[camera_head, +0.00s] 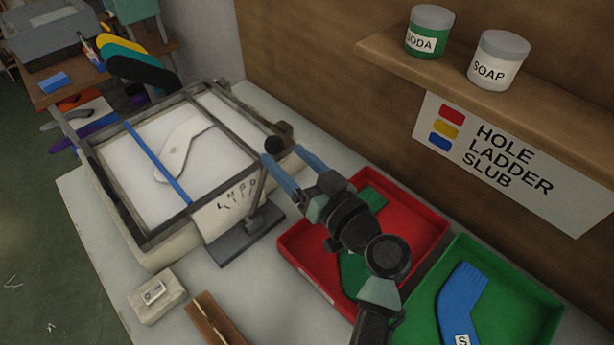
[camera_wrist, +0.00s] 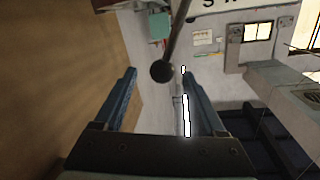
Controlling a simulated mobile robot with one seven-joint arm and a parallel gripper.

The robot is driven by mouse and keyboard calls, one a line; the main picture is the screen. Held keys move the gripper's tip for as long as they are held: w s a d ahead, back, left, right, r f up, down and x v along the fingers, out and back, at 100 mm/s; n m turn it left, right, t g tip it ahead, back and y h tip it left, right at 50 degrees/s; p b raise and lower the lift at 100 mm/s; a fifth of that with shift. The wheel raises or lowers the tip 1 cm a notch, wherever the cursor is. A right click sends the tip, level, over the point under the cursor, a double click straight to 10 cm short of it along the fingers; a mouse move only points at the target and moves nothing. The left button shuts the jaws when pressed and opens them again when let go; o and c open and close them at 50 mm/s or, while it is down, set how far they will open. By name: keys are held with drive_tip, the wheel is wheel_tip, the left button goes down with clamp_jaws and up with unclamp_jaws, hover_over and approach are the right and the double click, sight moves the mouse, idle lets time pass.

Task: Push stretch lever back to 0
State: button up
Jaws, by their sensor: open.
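The stretch lever has a round black knob (camera_head: 273,145), which also shows in the wrist view (camera_wrist: 162,71) on a thin grey rod (camera_wrist: 178,34). Its grey base (camera_head: 243,240) stands at the front right of the boarding frame (camera_head: 120,195). A scale plate with letters and tick marks (camera_head: 237,200) is beside it. My gripper (camera_head: 286,156) is open, its blue fingers spread near the knob. In the wrist view the knob appears between the fingertips (camera_wrist: 158,73). I cannot tell whether a finger touches it. Part of the rod is hidden by my gripper in the head view.
A red tray (camera_head: 425,225) with green pieces lies under my arm. A green tray (camera_head: 535,315) with a blue sock shape is to its right. A brown wall and shelf (camera_head: 400,45) with jars stand behind. A white block (camera_head: 155,295) sits at the front.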

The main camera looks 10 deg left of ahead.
drive_tip(key=v, duration=0.5)
drive_tip(key=shift+s+d, duration=0.2)
drive_tip(key=shift+d, duration=0.05)
drive_tip(key=w+d+r+m+t+h+p, duration=0.1)
drive_tip(key=w+r+t+h+p, duration=0.15)
drive_tip(key=r, duration=1.05)
drive_tip(key=w+d+r+t+h+p, duration=0.1)
drive_tip(key=r+t+h+p, duration=0.2)
drive_tip(key=r, duration=1)
drive_tip(key=s+d+r+m+t+h+p, duration=0.1)
drive_tip(key=s+r+m+t+h, duration=0.1)
drive_tip(key=s+r, duration=0.5)
drive_tip(key=s+d+r+m+t+h+p, duration=0.1)
drive_tip(key=s+r+t+h, duration=0.4)
drive_tip(key=r, duration=1.5)
drive_tip(key=shift+s+d+r+m+t+p, duration=0.35)
drive_tip(key=shift+s+m+t+p, duration=0.55)
drive_tip(key=shift+t, duration=0.35)
drive_tip(key=shift+f, duration=0.1)
